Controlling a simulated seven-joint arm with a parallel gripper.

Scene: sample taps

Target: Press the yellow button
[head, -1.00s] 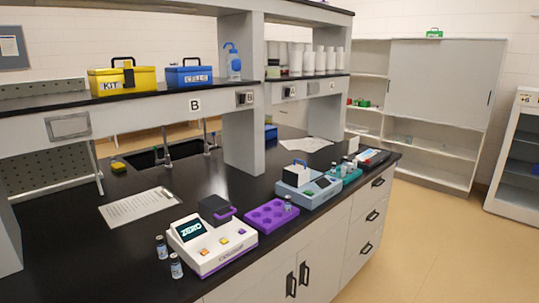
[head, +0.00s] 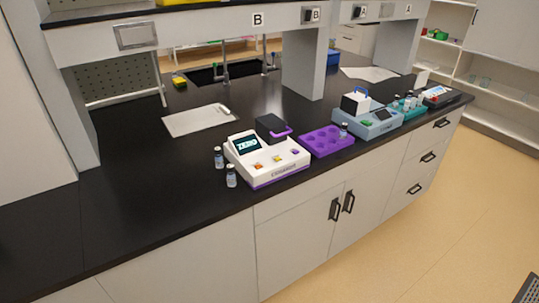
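A white device with a purple base (head: 268,176) stands near the front edge of the black bench. Its tilted dark screen (head: 248,144) reads ZERO. Several small coloured buttons sit on its sloping top. The yellow button (head: 278,158) appears to be the middle one, between an orange one (head: 257,166) and a purple one (head: 294,152); they are small, so the exact shades are hard to tell. A dark block with a purple edge (head: 271,126) is at the device's back right. My gripper is not in view.
Two small vials (head: 231,176) stand left of the device. A purple tray with round wells (head: 327,142) is close on its right, then a blue device (head: 367,122) and a teal rack (head: 408,108). A paper sheet (head: 197,119) lies behind left. The bench's front left (head: 130,205) is clear.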

